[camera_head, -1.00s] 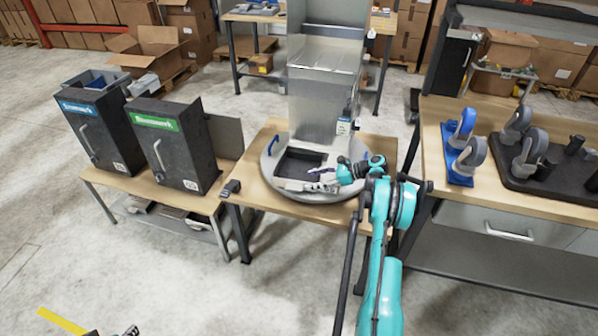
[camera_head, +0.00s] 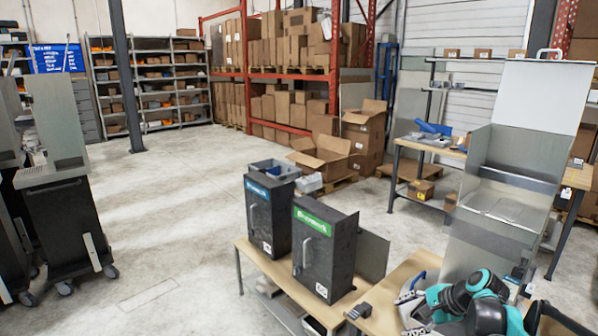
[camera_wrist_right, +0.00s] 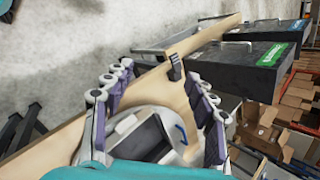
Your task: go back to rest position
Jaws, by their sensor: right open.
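My right gripper (camera_head: 410,308) is at the bottom of the head view, beside the metal dispenser (camera_head: 492,190) and above its wooden table. In the right wrist view my right gripper (camera_wrist_right: 153,78) has its two jointed fingers spread wide, with nothing between them. Beyond the fingers that view shows the round grey dispenser base (camera_wrist_right: 126,124) with a dark opening and a blue handle. My teal right arm hides part of the dispenser's lower end in the head view. My left gripper is not in view.
Two black boxes, one with a blue label (camera_head: 268,215) and one with a green label (camera_head: 322,250), stand on a wooden table left of my right gripper. A grey cart (camera_head: 65,215) stands far left. The concrete floor (camera_head: 185,210) between is clear.

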